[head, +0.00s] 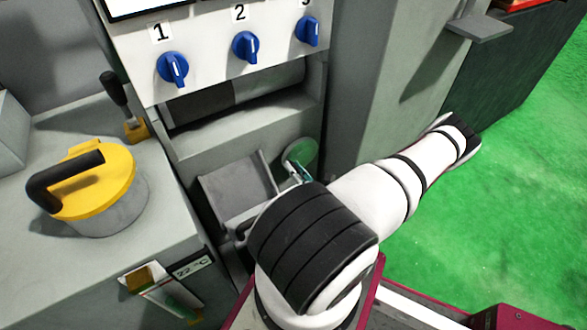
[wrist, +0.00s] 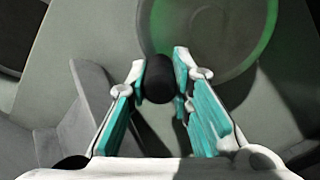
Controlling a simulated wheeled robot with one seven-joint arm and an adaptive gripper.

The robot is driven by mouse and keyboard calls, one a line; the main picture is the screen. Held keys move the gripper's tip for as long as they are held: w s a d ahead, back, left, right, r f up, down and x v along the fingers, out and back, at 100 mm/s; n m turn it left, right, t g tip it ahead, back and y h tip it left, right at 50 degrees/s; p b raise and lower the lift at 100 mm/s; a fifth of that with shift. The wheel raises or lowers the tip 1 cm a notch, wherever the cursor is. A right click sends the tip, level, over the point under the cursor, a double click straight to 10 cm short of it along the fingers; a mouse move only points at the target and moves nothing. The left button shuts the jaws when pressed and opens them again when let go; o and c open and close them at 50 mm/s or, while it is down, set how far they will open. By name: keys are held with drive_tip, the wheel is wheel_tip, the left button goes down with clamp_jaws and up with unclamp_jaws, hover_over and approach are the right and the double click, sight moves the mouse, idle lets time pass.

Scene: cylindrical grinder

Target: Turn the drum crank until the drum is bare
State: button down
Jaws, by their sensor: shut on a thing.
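The crank's round disc (head: 303,153) is on the lower front of the grey machine in the head view, tinted green. It fills the top of the wrist view (wrist: 215,30). My gripper (wrist: 160,80) is shut on the black crank knob (wrist: 159,82), which sits between the two teal-padded fingers at the disc's lower left edge. In the head view my gripper (head: 297,172) is mostly hidden behind my arm. A grey cylinder (head: 235,92), darker at its left, lies in the recess under the control panel. I cannot tell for sure whether this is the drum or whether anything is wound on it.
A panel with blue knobs (head: 246,47) numbered 1 to 3 is above. A grey tilted plate (head: 238,187) is left of the disc. A yellow-topped canister (head: 95,190) with a black handle and a black lever (head: 113,90) stand left. Green floor (head: 500,190) is open at right.

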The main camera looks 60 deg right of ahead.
sight(304, 143)
drive_tip(key=m, duration=0.1)
drive_tip(key=r+m+p, duration=0.1)
drive_tip(key=m, duration=0.1)
drive_tip(key=r+m+p, duration=0.1)
drive_tip(key=shift+s+d+r+m, duration=0.25)
drive_tip(key=shift+d+m, duration=0.05)
drive_tip(key=shift+d, duration=0.1)
drive_tip(key=m, duration=0.1)
drive_tip(key=d+r+m, duration=0.1)
drive_tip(key=m, duration=0.1)
drive_tip(key=s+m+p, duration=0.1)
drive_tip(key=shift+d+r+m, duration=0.2)
drive_tip(key=shift+r+m, duration=0.1)
drive_tip(key=shift+r, duration=0.05)
drive_tip(key=m, duration=0.1)
drive_tip(key=d+m, duration=0.1)
drive_tip(key=m, duration=0.1)
drive_tip(key=s+d+m, duration=0.1)
drive_tip(key=shift+r+p, duration=0.3)
drive_tip(key=shift+r, duration=0.1)
drive_tip(key=shift+s+d+m, duration=0.25)
drive_tip(key=shift+d+m, duration=0.15)
drive_tip(key=shift+m, duration=0.7)
drive_tip(key=shift+s+d+m, duration=0.25)
drive_tip(key=shift+d+m, duration=0.15)
drive_tip(key=shift+m, duration=0.7)
drive_tip(key=c, duration=1.4)
unclamp_jaws()
drive_tip(key=shift+s, duration=0.1)
